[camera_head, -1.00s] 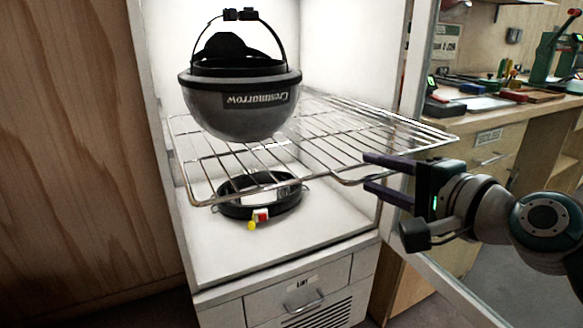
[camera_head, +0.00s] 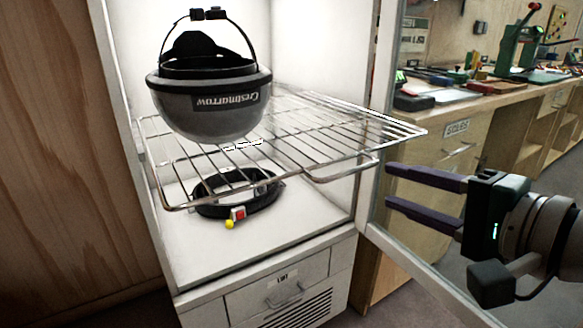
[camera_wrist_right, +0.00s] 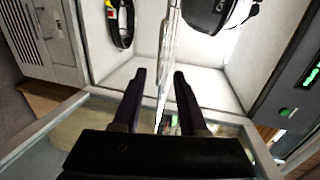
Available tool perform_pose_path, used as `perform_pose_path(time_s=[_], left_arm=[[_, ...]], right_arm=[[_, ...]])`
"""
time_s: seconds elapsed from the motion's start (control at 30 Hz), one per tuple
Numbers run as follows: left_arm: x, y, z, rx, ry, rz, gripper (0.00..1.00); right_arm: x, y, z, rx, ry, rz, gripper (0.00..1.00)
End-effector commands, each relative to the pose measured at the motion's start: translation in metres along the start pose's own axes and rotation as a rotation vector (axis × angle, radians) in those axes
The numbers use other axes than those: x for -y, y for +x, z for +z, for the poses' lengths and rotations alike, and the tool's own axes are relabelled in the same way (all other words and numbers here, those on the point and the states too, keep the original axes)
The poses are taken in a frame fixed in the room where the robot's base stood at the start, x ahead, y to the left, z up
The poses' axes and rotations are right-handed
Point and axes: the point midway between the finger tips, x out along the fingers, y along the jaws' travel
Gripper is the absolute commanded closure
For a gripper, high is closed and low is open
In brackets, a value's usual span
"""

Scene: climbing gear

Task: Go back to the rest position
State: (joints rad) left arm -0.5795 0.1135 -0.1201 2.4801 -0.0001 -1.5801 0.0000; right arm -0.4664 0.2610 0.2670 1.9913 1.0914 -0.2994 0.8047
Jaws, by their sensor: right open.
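My right gripper (camera_head: 388,187) is in the head view at the right, beside the open front of a white cabinet. Its two dark fingers are apart with nothing between them. They point left, toward the wire rack (camera_head: 330,178), with a gap between them and the rack's edge. In the right wrist view the fingers (camera_wrist_right: 158,75) are also spread and empty, with the rack edge-on beyond them. My left gripper is not in view.
A grey upside-down helmet (camera_head: 210,108) rests on the rack, which sticks out of the cabinet (camera_head: 310,228). A black strap ring (camera_head: 262,196) with red and yellow parts lies below. A glass door (camera_head: 395,255) stands open near my gripper. A workbench (camera_head: 500,95) is behind.

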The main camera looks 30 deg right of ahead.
Motion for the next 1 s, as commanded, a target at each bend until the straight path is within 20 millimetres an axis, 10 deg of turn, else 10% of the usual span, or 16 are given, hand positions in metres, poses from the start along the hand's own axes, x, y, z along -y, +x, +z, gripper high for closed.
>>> perform_pose_path(time_s=[0.37, 0.53, 0.73, 1.0], left_arm=[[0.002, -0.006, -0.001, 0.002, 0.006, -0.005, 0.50], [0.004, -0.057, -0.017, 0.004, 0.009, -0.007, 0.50], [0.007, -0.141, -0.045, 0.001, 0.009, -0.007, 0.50], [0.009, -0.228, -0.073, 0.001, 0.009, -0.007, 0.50]], right_arm=[[0.004, -0.001, 0.006, 0.018, -0.025, 0.013, 0.58], [0.029, -0.021, 0.065, 0.208, -0.324, 0.155, 0.58], [0.057, -0.091, 0.130, 0.557, -0.954, 0.433, 0.58], [0.117, -0.196, 0.119, 0.876, -1.510, 0.801, 0.58]])
